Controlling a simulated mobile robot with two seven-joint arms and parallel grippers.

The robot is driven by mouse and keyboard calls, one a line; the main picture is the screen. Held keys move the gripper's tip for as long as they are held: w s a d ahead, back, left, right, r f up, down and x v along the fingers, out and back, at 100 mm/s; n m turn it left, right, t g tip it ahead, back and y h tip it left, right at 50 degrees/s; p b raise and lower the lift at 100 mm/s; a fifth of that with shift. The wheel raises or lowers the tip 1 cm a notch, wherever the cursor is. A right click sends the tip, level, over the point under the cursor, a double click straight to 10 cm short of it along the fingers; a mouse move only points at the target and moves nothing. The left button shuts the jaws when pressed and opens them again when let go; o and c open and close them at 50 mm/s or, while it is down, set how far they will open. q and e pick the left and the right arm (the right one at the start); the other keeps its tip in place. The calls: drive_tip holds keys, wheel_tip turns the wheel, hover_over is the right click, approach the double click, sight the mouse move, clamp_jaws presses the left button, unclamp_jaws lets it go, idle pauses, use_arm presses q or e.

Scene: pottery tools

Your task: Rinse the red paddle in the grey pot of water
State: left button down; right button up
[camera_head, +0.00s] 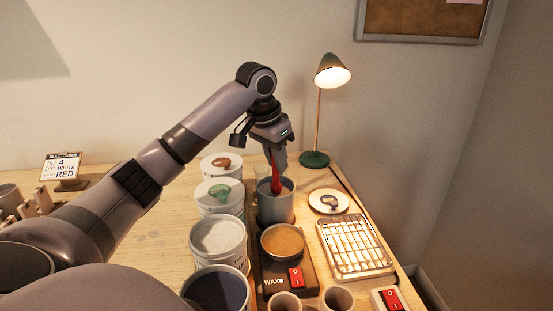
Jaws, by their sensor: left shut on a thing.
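My left gripper (279,158) is above the grey pot (275,207), pointing down and shut on the red paddle (276,180). The paddle is held upright, and its lower end is inside the pot's mouth. The pot's front rim and wall hide how deep the paddle reaches, and I cannot make out the water clearly. My right gripper is not in view.
White tubs (218,240) stand in a row left of the pot. A wax warmer (271,283) with a round pan is in front. A wire rack (353,246), a small dish (329,201) and a lamp (314,159) stand to the right. The table's left middle is clear.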

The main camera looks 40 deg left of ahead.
use_arm(q)
drive_tip(key=shift+r, duration=0.1)
drive_tip(key=shift+r, duration=5.55)
drive_tip(key=w+a+f+n+g+y, duration=0.1)
drive_tip(key=w+a+n, duration=0.3)
drive_tip(key=a+n, duration=0.5)
drive_tip(key=shift+a+f+y, duration=0.15)
drive_tip(key=shift+f+y, duration=0.2)
drive_tip(key=shift+y, duration=0.15)
drive_tip(key=shift+f, duration=0.1)
